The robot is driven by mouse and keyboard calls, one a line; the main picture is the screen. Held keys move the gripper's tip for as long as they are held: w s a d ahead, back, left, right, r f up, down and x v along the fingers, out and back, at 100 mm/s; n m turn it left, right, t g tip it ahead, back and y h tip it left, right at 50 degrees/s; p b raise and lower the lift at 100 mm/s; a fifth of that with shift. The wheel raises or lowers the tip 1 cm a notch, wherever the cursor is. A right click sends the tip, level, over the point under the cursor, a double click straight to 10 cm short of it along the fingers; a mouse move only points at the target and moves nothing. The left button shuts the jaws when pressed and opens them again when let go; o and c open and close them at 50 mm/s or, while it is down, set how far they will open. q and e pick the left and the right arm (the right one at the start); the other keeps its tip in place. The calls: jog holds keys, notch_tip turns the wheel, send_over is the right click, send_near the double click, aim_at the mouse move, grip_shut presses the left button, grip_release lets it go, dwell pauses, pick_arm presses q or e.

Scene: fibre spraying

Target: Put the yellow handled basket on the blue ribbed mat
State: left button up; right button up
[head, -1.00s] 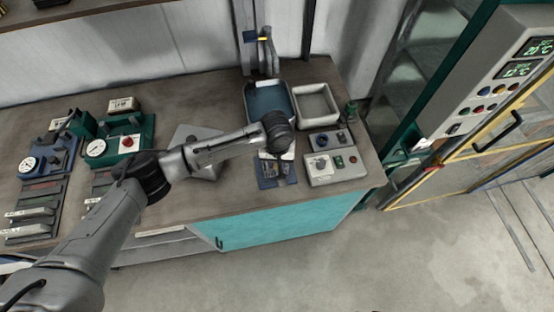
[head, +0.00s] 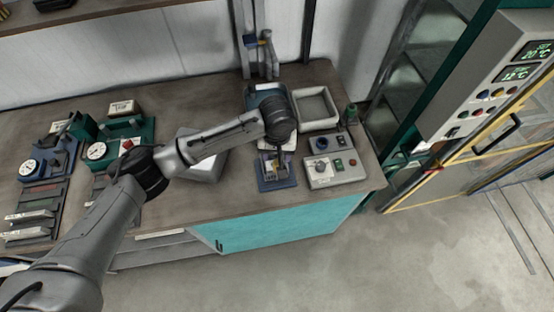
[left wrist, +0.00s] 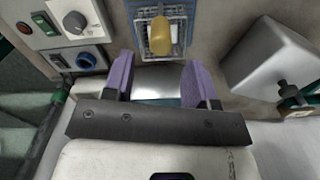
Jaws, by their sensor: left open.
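The yellow handled basket shows in the left wrist view as a grey mesh body with a yellow handle (left wrist: 160,36) at the top centre. The blue ribbed mat (left wrist: 183,10) lies under it, and the basket appears to rest on the mat. In the head view the mat (head: 265,184) lies near the table's front edge, with the basket partly hidden by my gripper. My left gripper (head: 273,158) is just over that spot. In the left wrist view its two purple fingers (left wrist: 158,78) are apart with nothing between them, and the handle is beyond the fingertips. My right gripper is not in view.
A control panel (head: 337,171) is just right of the mat. A grey box (head: 205,168) stands to its left. Gauge devices (head: 118,145) fill the left side of the table.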

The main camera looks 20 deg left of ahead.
pick_arm(q)
jog(key=shift+r, duration=2.95)
jog(key=shift+s+d+f, duration=0.2)
jog(key=shift+f, duration=0.15)
jog(key=s+d+f+m+t+h, duration=0.1)
jog(key=s+d+f+m+h, duration=0.1)
jog(key=s+f, duration=0.5)
jog(key=s+d+f+m+t+h, duration=0.1)
jog(key=s+d+f+m+h, duration=0.15)
jog(key=s+f, duration=0.4)
jog(key=s+a+y, duration=0.2)
jog(key=s+a, duration=0.4)
jog(key=s, duration=0.3)
jog(key=s+a+t+y, duration=0.1)
jog(key=s+a+y, duration=0.1)
jog(key=s+a, duration=0.4)
jog(key=s+f+m, duration=0.1)
jog(key=s, duration=0.2)
jog(key=shift+s+t, duration=0.2)
jog(key=shift+t, duration=0.1)
jog(key=shift+r, duration=0.15)
